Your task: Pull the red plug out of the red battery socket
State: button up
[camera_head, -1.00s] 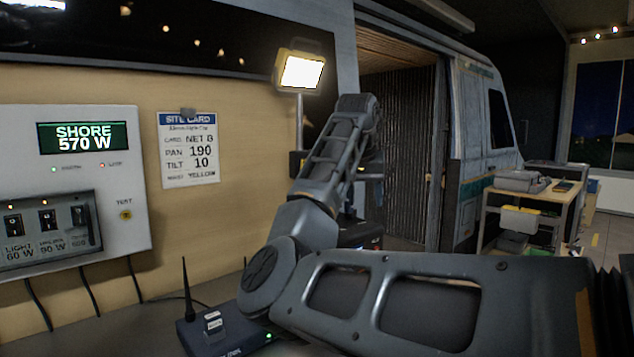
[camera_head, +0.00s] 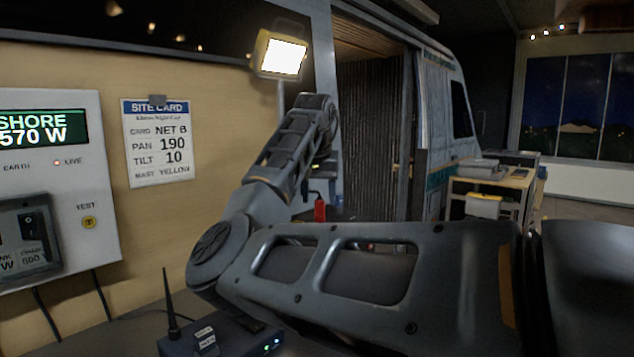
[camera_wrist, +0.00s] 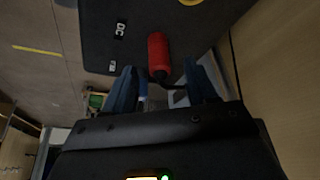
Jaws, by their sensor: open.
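A red cylinder, which looks like the red plug (camera_wrist: 158,52), shows in the wrist view against a dark panel (camera_wrist: 96,28) with a white DC label. A dark cable seems to run from its near end. My gripper (camera_wrist: 165,72) is open, its two blue-grey fingers on either side of the line to the plug's near end. I cannot tell whether they touch it. The red socket itself is not clearly seen. In the head view a small red thing (camera_head: 320,208), likely the plug, shows beside my arm, which hides most of the gripper area.
A yellow lamp (camera_head: 281,54) stands on a pole behind my arm. A power panel (camera_head: 70,200) and site card (camera_head: 157,142) are on the left wall. A router (camera_head: 222,338) with an antenna sits below my arm. A cluttered table (camera_head: 490,190) stands at right.

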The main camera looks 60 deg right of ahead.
jog(key=shift+x, duration=1.35)
grip_shut()
